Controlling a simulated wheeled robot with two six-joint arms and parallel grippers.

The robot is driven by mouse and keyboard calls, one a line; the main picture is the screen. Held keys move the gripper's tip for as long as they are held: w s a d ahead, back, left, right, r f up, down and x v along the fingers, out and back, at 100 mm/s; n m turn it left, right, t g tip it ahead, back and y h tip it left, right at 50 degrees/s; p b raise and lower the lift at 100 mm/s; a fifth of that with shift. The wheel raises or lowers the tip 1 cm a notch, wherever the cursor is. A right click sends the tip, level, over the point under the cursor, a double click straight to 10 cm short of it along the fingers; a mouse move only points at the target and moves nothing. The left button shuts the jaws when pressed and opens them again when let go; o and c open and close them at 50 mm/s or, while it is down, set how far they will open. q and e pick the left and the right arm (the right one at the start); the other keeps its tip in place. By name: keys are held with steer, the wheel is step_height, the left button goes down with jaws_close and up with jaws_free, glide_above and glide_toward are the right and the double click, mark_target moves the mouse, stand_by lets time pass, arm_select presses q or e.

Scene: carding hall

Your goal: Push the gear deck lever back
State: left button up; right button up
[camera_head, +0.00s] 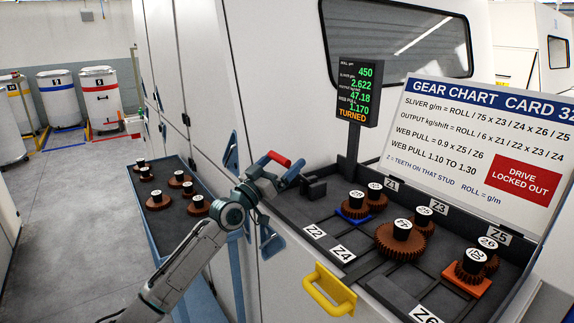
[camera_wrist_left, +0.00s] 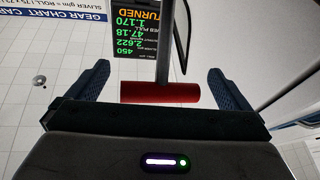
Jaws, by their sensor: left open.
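The lever's red grip (camera_head: 279,158) shows at the left end of the gear deck (camera_head: 300,210), by a small black block (camera_head: 312,187). My left gripper (camera_head: 281,167) is at this grip, its jaws open. In the left wrist view the red grip (camera_wrist_left: 160,92) lies crosswise between the two spread dark fingers, with a gap to the left finger and a smaller one to the right. I cannot tell whether anything touches it. The lever's shaft is mostly hidden by my gripper. My right gripper is not in view.
Brown gears with numbered black hubs (camera_head: 402,230) stand on the deck. A display (camera_head: 358,93) and a chart card (camera_head: 480,140) rise behind. A yellow handle (camera_head: 328,290) juts from the front. A side tray (camera_head: 168,220) holds several gears. The floor at left (camera_head: 70,230) is clear.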

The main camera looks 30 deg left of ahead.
arm_select(q)
steer(key=shift+w+r, duration=0.25)
steer(key=shift+w, duration=0.25)
steer(key=shift+x, duration=0.8)
steer(key=shift+f, duration=0.1)
steer(key=shift+s, duration=0.1)
